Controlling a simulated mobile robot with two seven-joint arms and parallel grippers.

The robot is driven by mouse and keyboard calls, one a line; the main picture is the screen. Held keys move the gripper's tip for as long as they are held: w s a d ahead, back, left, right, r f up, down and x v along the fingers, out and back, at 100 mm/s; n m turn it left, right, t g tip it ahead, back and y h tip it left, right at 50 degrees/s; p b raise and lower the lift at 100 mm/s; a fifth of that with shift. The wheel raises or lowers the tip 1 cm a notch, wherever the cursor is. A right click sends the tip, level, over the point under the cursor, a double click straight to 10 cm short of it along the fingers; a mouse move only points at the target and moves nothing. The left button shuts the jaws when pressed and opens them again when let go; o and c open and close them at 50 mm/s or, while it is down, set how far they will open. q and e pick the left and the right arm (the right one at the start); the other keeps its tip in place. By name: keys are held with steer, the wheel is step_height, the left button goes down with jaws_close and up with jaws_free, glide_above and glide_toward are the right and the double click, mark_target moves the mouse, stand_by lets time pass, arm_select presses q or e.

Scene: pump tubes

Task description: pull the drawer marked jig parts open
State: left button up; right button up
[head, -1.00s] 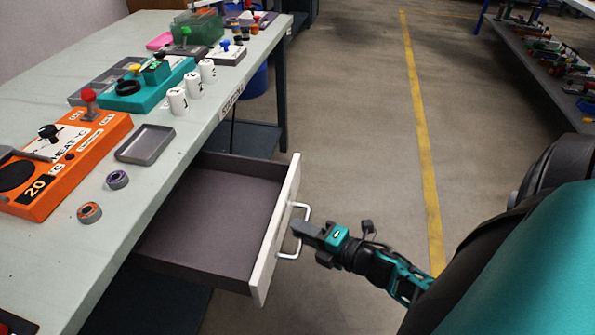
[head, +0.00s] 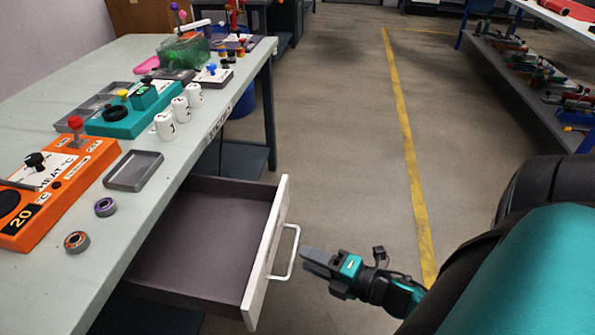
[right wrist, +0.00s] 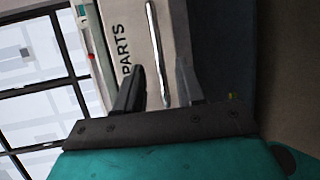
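The drawer (head: 205,225) under the workbench stands pulled out, its inside empty. Its white front (head: 266,256) carries a pale bar handle (head: 291,252). In the right wrist view the drawer front (right wrist: 133,18) shows the word "PARTS", with the handle (right wrist: 153,45) beside it; the rest of the label is out of view. My right gripper (head: 306,257) is just right of the handle in the head view, with a small gap between them. In the right wrist view its two fingers (right wrist: 160,88) are spread apart, with nothing held between them. My left gripper is not in view.
The bench top (head: 125,215) holds an orange heater unit (head: 55,190), a grey tray (head: 134,170), two ring-like parts, a teal device (head: 128,117) and several white numbered cups. The floor (head: 350,130) right of the drawer is clear. A shelf (head: 515,75) stands at far right.

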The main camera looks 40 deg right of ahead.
steer(key=v, duration=0.7)
steer(key=shift+s+p, duration=0.35)
steer(key=shift+p, duration=0.05)
steer(key=shift+r, duration=0.1)
